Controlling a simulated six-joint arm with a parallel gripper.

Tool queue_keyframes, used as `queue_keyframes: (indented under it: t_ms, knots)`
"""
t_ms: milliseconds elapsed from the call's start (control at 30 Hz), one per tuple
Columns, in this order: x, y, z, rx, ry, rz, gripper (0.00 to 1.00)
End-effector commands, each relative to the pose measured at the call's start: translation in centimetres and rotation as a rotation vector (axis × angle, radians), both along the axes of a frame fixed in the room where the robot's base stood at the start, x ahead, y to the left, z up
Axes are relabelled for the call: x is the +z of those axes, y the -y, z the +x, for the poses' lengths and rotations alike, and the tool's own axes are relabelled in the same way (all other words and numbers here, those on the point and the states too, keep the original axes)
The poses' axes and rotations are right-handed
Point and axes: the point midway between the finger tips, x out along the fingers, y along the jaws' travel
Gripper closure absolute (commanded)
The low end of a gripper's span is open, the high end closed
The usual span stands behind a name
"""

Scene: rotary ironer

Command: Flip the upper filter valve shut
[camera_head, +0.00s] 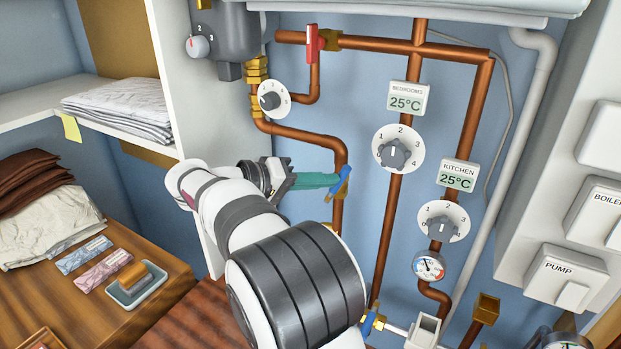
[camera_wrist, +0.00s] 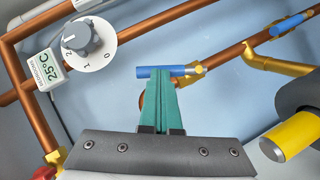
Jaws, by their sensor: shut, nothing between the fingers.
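The upper filter valve has a blue lever (camera_head: 340,183) on a vertical copper pipe, left of centre in the head view. The lever is tilted at an angle to the pipe. In the wrist view the blue lever (camera_wrist: 150,71) lies crosswise just past the fingertips, with its brass pivot (camera_wrist: 199,69) at the right end. My gripper (camera_head: 333,180) has green fingers, shut and empty. Its tips (camera_wrist: 161,74) are at the lever and seem to touch it; exact contact cannot be told. A second blue lever (camera_head: 368,323) is lower down.
A brass fitting (camera_wrist: 278,65) sits on the pipe past the upper lever. A red valve (camera_head: 312,42), dials (camera_head: 398,149) and thermostat displays (camera_head: 407,99) are on the wall around. Boiler and pump switches (camera_head: 570,276) are at the right. A wooden counter (camera_head: 60,305) is at the lower left.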

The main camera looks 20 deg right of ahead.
Motion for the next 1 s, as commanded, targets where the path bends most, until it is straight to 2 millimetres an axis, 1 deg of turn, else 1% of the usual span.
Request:
queue_keyframes:
  t_ms: [100,467,800,933,1000]
  knots:
    - [-0.1,0.5,-0.5,0.000,0.005,0.005,1.00]
    - [-0.7,1.9,-1.9,-0.001,0.253,0.252,1.00]
    - [-1.9,2.9,-2.9,0.000,0.475,0.477,1.00]
    - [-2.4,3.2,-3.2,-0.001,0.553,0.554,1.00]
    - [-2.5,3.1,-3.1,0.001,0.560,0.560,1.00]
